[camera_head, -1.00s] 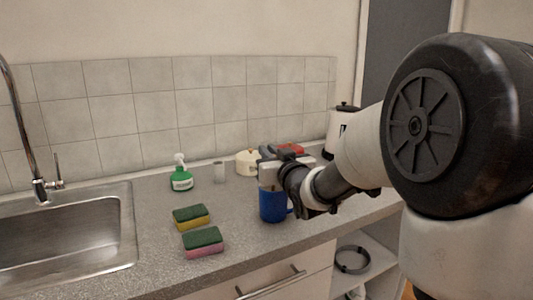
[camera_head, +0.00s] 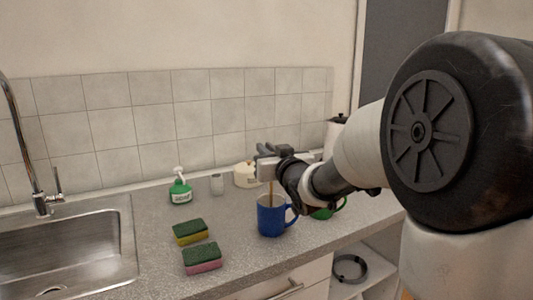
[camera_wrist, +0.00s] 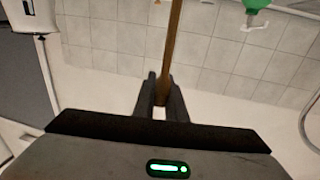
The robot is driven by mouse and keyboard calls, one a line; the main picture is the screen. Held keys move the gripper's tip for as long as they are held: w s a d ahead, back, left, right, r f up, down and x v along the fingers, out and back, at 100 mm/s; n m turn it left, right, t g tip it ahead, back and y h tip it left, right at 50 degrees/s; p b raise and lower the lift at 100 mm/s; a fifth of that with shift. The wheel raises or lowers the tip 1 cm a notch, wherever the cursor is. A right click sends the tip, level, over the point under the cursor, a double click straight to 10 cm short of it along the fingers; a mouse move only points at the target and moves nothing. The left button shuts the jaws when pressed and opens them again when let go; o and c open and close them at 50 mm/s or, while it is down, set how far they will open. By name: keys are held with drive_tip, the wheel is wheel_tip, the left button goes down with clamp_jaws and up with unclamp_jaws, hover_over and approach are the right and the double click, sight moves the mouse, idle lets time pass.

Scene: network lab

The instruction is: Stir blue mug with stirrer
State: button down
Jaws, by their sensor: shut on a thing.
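The blue mug (camera_head: 271,220) stands upright on the counter, its handle to the right. My gripper (camera_head: 268,165) is above the mug, shut on the thin wooden stirrer (camera_head: 270,188). The stirrer points down to the mug's mouth, its lower end out of sight; I cannot tell how deep it reaches. In the wrist view the brown stirrer (camera_wrist: 173,45) runs up from between the dark fingers of my gripper (camera_wrist: 160,98).
A green mug (camera_head: 325,212) stands right of the blue mug, partly behind my arm. Two sponges (camera_head: 190,231) (camera_head: 202,258) lie to the left. The sink (camera_head: 65,245) is far left.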

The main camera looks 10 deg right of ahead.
drive_tip(key=shift+r+p, duration=1.3)
drive_tip(key=shift+r, duration=0.85)
